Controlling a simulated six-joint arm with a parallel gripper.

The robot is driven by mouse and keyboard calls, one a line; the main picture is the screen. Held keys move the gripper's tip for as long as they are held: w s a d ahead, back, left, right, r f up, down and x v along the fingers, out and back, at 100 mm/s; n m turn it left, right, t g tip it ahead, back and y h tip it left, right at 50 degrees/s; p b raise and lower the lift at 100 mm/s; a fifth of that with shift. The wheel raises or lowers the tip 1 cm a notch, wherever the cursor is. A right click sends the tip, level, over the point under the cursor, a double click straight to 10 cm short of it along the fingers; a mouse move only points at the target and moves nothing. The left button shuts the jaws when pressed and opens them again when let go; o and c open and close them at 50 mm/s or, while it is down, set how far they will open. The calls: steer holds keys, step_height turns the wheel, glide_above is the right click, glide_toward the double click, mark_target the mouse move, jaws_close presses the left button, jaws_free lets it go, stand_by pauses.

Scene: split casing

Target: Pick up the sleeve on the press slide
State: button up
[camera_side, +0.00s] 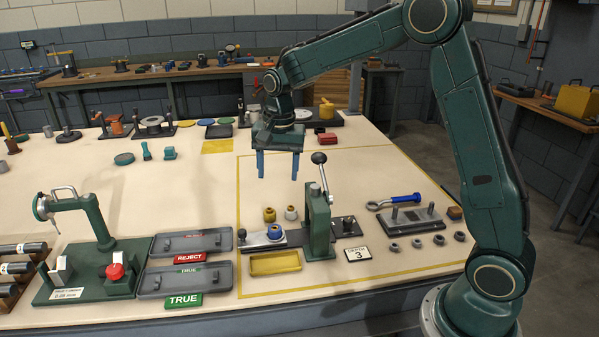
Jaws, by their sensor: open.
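A small blue ringed part (275,231), which looks like the sleeve, stands on the grey press slide (253,241) left of the green press (319,225). Its fine shape is too small to make out. My gripper (278,178) is open and empty, with its two blue fingers pointing down. In the picture it is above the sleeve and clear of it, over the table behind the press.
The press lever with a black knob (319,158) rises right of my gripper. A yellow tray (275,263) lies in front. REJECT (190,243) and TRUE (186,281) trays lie left.

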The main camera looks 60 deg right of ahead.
steer(key=w+d+f+m, duration=0.1)
steer(key=w+f+m, duration=0.1)
steer(key=f, duration=0.3)
steer(key=shift+w+d+f+g, duration=0.15)
steer(key=shift+w+f+g, duration=0.25)
steer(key=shift+w, duration=0.45)
glide_above(274, 228)
steer(key=shift+w+f, duration=0.1)
steer(key=shift+f, duration=4.2)
steer(key=shift+f, duration=2.55)
steer(key=c, duration=1.2)
